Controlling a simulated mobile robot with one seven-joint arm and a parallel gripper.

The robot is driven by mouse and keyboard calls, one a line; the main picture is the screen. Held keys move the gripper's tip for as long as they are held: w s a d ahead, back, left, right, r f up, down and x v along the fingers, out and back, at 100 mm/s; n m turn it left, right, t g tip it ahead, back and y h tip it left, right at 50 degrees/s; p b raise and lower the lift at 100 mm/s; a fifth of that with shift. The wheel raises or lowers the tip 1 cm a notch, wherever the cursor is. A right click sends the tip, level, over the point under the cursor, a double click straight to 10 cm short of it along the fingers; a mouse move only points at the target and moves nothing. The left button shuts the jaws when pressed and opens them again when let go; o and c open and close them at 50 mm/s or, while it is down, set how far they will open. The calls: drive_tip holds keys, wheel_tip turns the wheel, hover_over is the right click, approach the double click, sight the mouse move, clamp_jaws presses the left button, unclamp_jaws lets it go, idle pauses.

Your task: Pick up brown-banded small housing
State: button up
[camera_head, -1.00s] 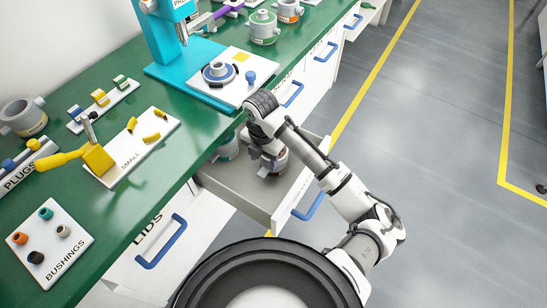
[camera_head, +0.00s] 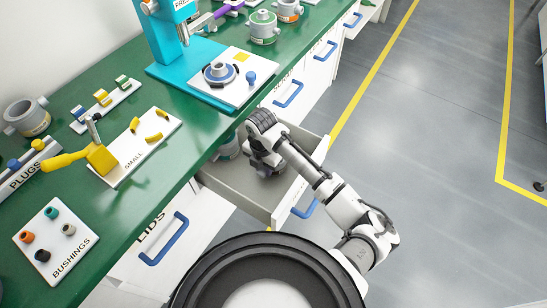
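My gripper (camera_head: 266,168) reaches down into an open drawer (camera_head: 226,187) under the green bench. The arm's wrist covers most of it, so I cannot see whether the fingers are open or shut. A grey rounded part, likely a housing, shows only in slivers around the gripper, and no brown band on it can be made out now.
The blue press (camera_head: 185,62) stands on the bench behind the drawer, with a white fixture plate (camera_head: 235,92) beside it. Green-banded (camera_head: 263,27) and orange-banded housings (camera_head: 289,10) stand further back. The drawer's front wall (camera_head: 289,200) and side walls surround the gripper. Open floor lies right.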

clamp_jaws()
drive_tip(key=shift+r, duration=0.1)
wheel_tip(320, 180, up, 20)
drive_tip(key=b, duration=0.1)
drive_tip(key=shift+b, duration=0.4)
